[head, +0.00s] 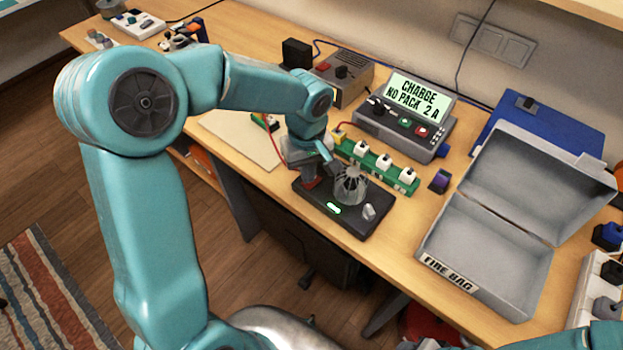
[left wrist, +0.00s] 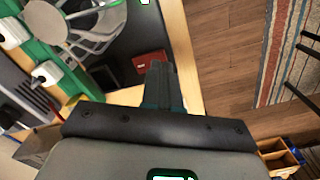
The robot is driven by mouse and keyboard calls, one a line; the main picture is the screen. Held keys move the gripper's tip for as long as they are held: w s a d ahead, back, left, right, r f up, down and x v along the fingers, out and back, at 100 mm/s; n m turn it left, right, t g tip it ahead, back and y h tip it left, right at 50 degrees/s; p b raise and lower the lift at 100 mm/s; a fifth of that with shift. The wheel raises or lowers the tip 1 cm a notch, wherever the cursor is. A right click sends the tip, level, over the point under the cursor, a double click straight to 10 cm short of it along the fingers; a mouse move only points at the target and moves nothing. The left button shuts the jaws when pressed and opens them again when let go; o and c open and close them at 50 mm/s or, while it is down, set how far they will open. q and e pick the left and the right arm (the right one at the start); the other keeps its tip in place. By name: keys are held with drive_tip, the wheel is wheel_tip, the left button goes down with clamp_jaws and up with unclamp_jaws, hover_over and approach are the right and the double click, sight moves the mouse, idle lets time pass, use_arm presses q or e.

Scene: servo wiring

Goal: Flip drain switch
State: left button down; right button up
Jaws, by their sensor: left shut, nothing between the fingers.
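The drain unit (head: 343,222) is a flat black box at the front edge of the bench, with a wire cage (head: 351,185), a lit green display (head: 333,209) and a pale knob (head: 369,211) on top. A red switch (head: 311,183) sits at its left end, partly hidden by my left gripper (head: 325,168). In the left wrist view the red switch (left wrist: 140,62) lies just beyond the shut, empty fingers (left wrist: 158,72); I cannot tell whether they touch it. The cage also shows there (left wrist: 92,25). My right gripper is out of view.
A green strip with white sockets (head: 377,165) lies behind the drain unit. The charger (head: 405,130) reads "CHARGE NO PACK 2 A". An open grey fire bag box (head: 480,262) stands to the right. A pale mat (head: 238,137) lies left.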

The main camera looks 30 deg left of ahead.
use_arm(q)
drive_tip(key=shift+f+b, duration=0.9)
drive_tip(key=shift+f, duration=0.1)
idle(0.7)
drive_tip(key=shift+r, duration=0.1)
drive_tip(key=shift+w+r+p, duration=0.1)
drive_tip(key=shift+r+p, duration=0.65)
drive_tip(key=shift+r, duration=0.1)
drive_tip(key=shift+r+p, duration=0.5)
drive_tip(key=shift+r, duration=0.3)
wheel_tip(320, 180, up, 3)
drive_tip(key=shift+p, duration=1.05)
drive_tip(key=shift+r, duration=0.35)
drive_tip(key=shift+f, duration=0.1)
